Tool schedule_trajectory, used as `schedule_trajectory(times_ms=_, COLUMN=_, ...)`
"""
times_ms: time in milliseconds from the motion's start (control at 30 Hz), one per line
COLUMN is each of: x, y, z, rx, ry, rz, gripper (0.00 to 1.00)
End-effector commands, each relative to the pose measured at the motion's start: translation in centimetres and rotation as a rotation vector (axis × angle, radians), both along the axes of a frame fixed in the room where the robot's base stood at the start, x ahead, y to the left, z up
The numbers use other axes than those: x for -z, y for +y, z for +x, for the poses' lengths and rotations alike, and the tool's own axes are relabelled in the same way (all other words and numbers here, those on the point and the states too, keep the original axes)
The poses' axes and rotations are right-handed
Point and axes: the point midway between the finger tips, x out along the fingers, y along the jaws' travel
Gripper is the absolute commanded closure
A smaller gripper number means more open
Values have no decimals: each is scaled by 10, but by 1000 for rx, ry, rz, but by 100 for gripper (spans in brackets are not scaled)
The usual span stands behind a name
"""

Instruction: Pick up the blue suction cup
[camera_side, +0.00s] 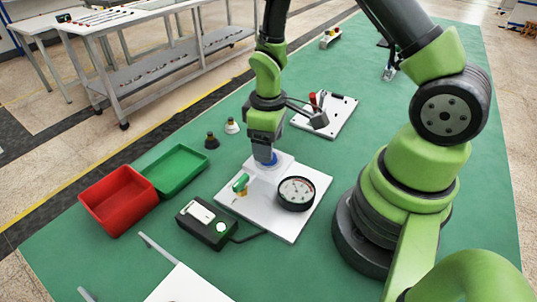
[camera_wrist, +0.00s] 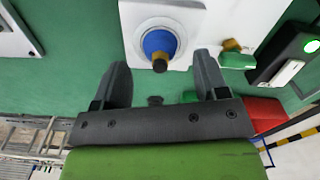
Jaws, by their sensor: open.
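The blue suction cup (camera_wrist: 152,40) sits on a round white mount on the white plate. A brass and dark fitting rises from its middle toward the wrist camera. In the side view only a small blue part (camera_side: 268,160) shows below my gripper (camera_side: 264,150), which hides the rest. In the wrist view my gripper (camera_wrist: 161,62) has its two grey fingers spread apart, with the fitting's tip showing between the fingertips. I cannot tell whether either finger touches it. Nothing else is between the fingers.
The white plate (camera_side: 272,220) also carries a round gauge (camera_side: 297,193) and a green-handled valve (camera_side: 241,183). A black box (camera_side: 206,223) with a lit green button stands beside it.

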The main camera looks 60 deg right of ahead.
Motion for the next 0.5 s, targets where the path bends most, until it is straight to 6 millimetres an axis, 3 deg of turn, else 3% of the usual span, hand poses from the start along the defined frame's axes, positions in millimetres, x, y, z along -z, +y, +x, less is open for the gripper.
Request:
schedule_trajectory(times_ms=200, x=24, y=0, z=0, rx=0, ry=1, rz=0, gripper=33)
schedule_trajectory(times_ms=467, x=26, y=0, z=0, rx=1, ry=-1, rz=0, gripper=33)
schedule_trajectory(times_ms=500, x=26, y=0, z=0, rx=1, ry=-1, rz=0, gripper=42)
